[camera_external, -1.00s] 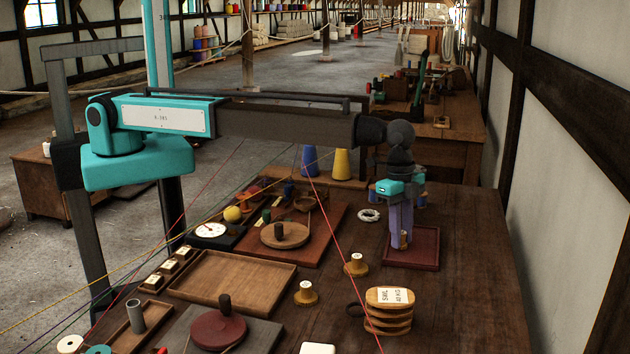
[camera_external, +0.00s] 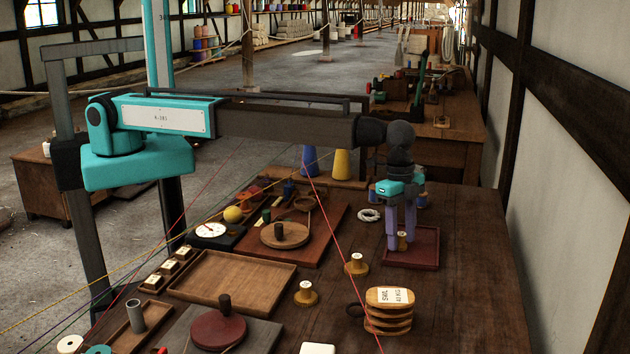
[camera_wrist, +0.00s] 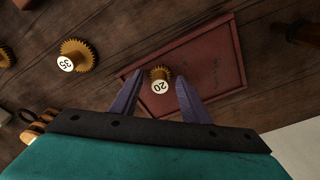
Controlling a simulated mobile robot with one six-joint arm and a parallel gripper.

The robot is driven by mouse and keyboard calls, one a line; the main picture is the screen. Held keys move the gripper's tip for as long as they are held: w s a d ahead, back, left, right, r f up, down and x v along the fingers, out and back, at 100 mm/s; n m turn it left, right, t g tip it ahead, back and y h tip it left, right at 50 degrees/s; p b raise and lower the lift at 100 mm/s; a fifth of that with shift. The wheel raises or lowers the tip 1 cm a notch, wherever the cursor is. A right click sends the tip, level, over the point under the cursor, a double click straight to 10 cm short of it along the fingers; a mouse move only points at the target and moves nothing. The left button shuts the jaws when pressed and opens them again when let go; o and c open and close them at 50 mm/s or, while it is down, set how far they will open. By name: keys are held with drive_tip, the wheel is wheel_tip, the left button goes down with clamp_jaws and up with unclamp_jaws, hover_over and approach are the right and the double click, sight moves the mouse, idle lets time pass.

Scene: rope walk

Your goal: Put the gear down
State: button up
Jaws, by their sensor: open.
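The gear (camera_wrist: 161,75) is a small brass piece with a white cap marked 20, standing on the dark red tray (camera_wrist: 225,55). In the external view the gear (camera_external: 403,240) shows between the fingers, on the tray (camera_external: 428,262). My gripper (camera_external: 402,245) is open, its purple fingers on either side of the gear, apart from it as far as I can see. In the wrist view my gripper (camera_wrist: 158,88) also shows spread, with the gear between and just beyond its fingertips.
A gear marked 35 (camera_wrist: 75,57) stands on the bench left of the tray in the wrist view. The bench right of the tray is clear.

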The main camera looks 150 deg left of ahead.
wheel_tip(320, 180, up, 12)
drive_tip(key=s+b, duration=0.1)
drive_tip(key=b, duration=0.1)
drive_tip(key=shift+s+b, duration=0.25)
drive_tip(key=shift+b, duration=0.05)
drive_tip(key=shift+d, duration=0.1)
idle(0.8)
